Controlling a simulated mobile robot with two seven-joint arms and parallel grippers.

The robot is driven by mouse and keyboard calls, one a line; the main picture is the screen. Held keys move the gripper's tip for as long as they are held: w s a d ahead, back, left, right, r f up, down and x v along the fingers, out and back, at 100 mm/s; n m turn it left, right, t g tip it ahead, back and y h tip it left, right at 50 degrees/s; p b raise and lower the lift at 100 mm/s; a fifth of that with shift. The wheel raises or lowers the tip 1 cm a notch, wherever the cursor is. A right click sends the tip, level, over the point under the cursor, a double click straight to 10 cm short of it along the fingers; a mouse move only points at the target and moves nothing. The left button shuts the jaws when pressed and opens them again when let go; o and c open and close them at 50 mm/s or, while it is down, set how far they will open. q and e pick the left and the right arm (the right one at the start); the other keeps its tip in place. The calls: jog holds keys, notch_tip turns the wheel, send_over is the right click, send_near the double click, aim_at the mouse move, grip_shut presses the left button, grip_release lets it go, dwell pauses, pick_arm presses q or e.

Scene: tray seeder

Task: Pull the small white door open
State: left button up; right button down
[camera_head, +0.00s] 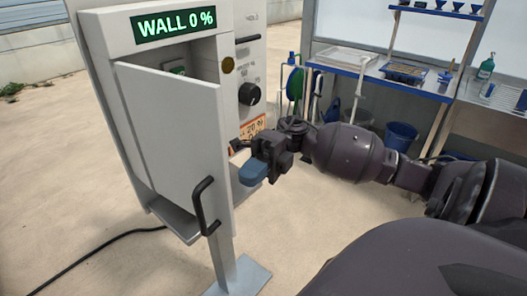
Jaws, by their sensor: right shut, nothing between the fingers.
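The small white door (170,135) is on the front of a white cabinet (100,40), below a green display (175,25) reading "WALL 0 %". The door stands ajar, with a dark gap along its top showing part of the inside. Its black bar handle (204,207) is at the lower right. My right gripper (252,174), with blue fingertips, is shut and empty. It is to the right of the handle and a little above it in the picture, apart from it. My left gripper is not in view.
A black knob (249,94) and an orange label (252,127) are on the cabinet's right side. A metal foot (245,277) stands below. A black cable (95,257) crosses the floor at left. Shelves with trays (405,72) and a blue bin (400,136) are behind my right arm.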

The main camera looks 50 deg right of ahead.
aim_at(230, 195)
jog(key=x, duration=0.6)
jog(key=shift+p, duration=0.3)
